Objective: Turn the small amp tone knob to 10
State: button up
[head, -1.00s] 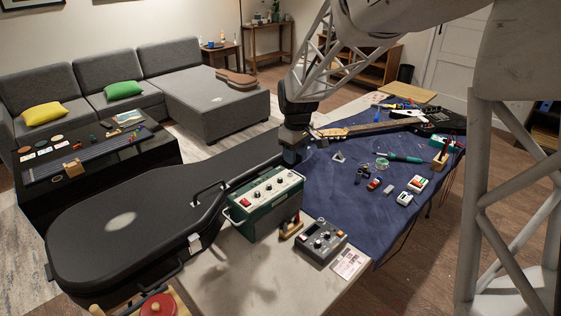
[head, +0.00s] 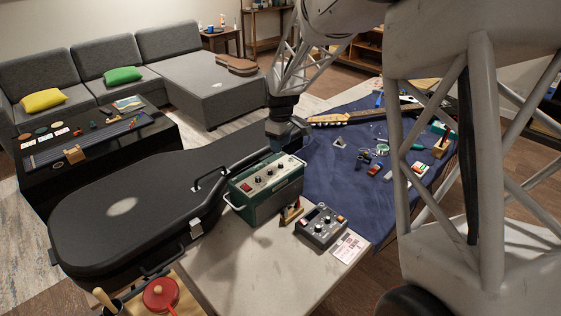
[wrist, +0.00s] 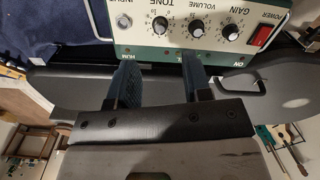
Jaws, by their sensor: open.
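The small amp (head: 265,200) is a dark green box with a pale control panel, standing on the bench beside the guitar case. In the wrist view, the amp panel (wrist: 210,12) shows at the top with a row of black knobs and a red power switch. The tone knob (wrist: 161,24) is the leftmost of the three, by the TONE lettering; its exact pointer setting is too small to read. My gripper (wrist: 161,72) is open and empty, its two blue fingers pointing at the amp's edge below the knobs. In the head view, my gripper (head: 287,135) is just behind the amp; its fingertips are hidden.
A black guitar case (head: 110,225) lies left of the amp. A grey pedal (head: 321,227) and a paper card (head: 348,247) are in front of the amp on the right. A blue mat (head: 330,165) holds a guitar and small tools. My arm hides part of the right side.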

aim_at(281, 163)
jog(key=shift+f, duration=3.8)
grip_shut()
